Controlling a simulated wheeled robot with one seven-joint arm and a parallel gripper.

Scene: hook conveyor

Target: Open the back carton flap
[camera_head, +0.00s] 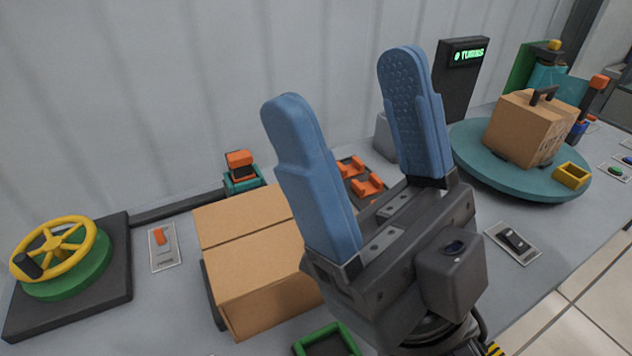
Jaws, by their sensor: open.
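A cardboard carton (262,300) stands on the grey table left of my gripper. Its top flaps lie flat and closed, with a seam between the back flap (240,215) and the front flap (252,262). My gripper (345,85) is in the foreground with its two blue fingers spread apart and pointing up. It is empty and touches nothing that I can see. My gripper hides the carton's right side. A second carton (525,130) with a dark handle stands on a teal turntable (475,168) at the right.
A yellow handwheel (68,240) on a green base stands at the far left. An orange switch (160,238) is left of the carton. An orange and teal device (240,172) stands behind it. A green frame (330,335) lies in front. A dark display post (461,75) stands at the back.

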